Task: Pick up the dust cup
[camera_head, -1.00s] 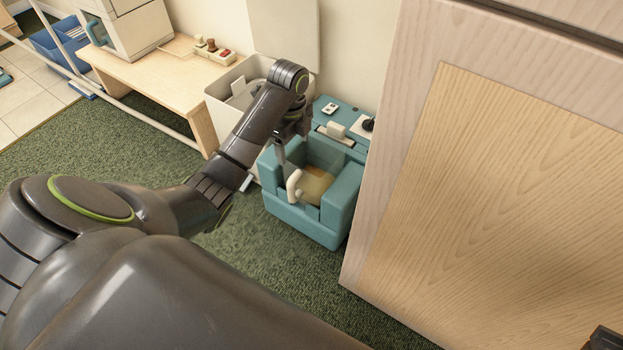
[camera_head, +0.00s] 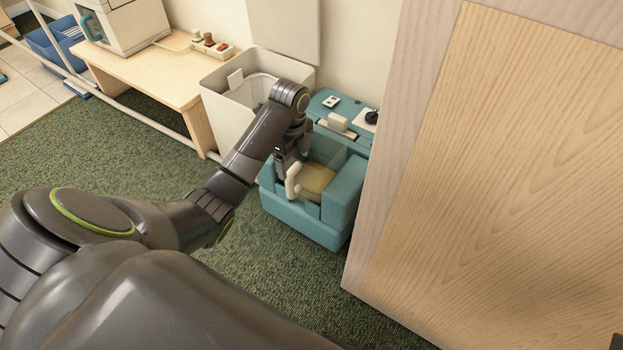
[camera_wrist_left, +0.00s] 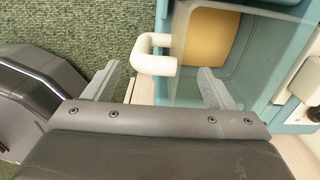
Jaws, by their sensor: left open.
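The dust cup is a clear, see-through bin with tan contents (camera_head: 318,180) and a cream handle (camera_head: 293,182). It sits in a teal housing (camera_head: 303,225) on the floor. In the left wrist view the handle (camera_wrist_left: 154,62) sticks out toward my left gripper (camera_wrist_left: 161,82). The two grey fingers are spread wide, one on each side of the handle's line, with the handle just ahead of and between their tips. I see no contact. In the head view my left gripper (camera_head: 290,165) is at the handle, partly hiding the cup. My right gripper is not visible.
A large wooden panel (camera_head: 490,190) stands close on the right of the teal housing. A pale open bin (camera_head: 228,100) stands behind my left arm. A low wooden bench (camera_head: 150,75) is at the back left. Green carpet (camera_head: 130,150) is open on the left.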

